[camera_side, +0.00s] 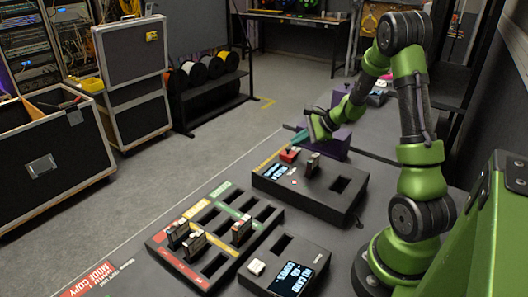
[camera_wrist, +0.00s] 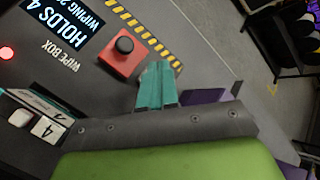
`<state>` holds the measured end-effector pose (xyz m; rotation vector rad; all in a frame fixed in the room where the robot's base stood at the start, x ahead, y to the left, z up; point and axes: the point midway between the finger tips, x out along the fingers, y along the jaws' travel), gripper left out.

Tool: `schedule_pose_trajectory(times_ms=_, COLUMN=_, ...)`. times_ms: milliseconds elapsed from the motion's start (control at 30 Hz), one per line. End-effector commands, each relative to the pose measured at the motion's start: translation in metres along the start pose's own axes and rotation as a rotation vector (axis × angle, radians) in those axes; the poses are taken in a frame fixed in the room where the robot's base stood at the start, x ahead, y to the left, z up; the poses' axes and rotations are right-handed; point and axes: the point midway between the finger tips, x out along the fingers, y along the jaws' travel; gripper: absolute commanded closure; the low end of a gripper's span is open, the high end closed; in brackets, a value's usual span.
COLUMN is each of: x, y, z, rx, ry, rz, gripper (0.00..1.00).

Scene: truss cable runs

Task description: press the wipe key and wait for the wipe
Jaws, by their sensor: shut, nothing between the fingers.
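The wipe box (camera_side: 325,205) is a dark box on the bench, with a card (camera_side: 312,165) standing in one slot and another slot empty. In the wrist view its display (camera_wrist: 68,25) reads "HOLDS 4" and "WIPING 2", the rest cut off. A red light (camera_wrist: 6,53) glows beside it. The wipe key (camera_wrist: 123,45) is a round black cap on a red block; the red block also shows in the side view (camera_side: 289,154). My gripper (camera_wrist: 157,72) has teal fingers, shut and empty, beside the red block and apart from the black cap in the picture. The card labelled 4 (camera_wrist: 45,128) shows at lower left.
A slotted tray (camera_side: 215,235) with several cards stands at front left. A copier box (camera_side: 285,265) has a white button and a display reading "NO CARD". A purple block (camera_side: 337,145) stands behind the wipe box. Yellow-black striping (camera_wrist: 145,35) borders the key.

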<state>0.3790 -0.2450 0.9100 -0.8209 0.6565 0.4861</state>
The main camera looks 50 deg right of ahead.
Motion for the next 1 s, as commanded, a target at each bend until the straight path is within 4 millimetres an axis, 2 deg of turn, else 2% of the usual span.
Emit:
schedule_pose_trajectory(times_ms=467, x=-0.006, y=-0.005, z=0.005, rx=-0.001, ry=-0.001, rz=-0.002, gripper=1.0)
schedule_pose_trajectory(times_ms=1000, x=-0.038, y=-0.028, z=0.029, rx=-0.001, ry=-0.001, rz=-0.002, gripper=1.0)
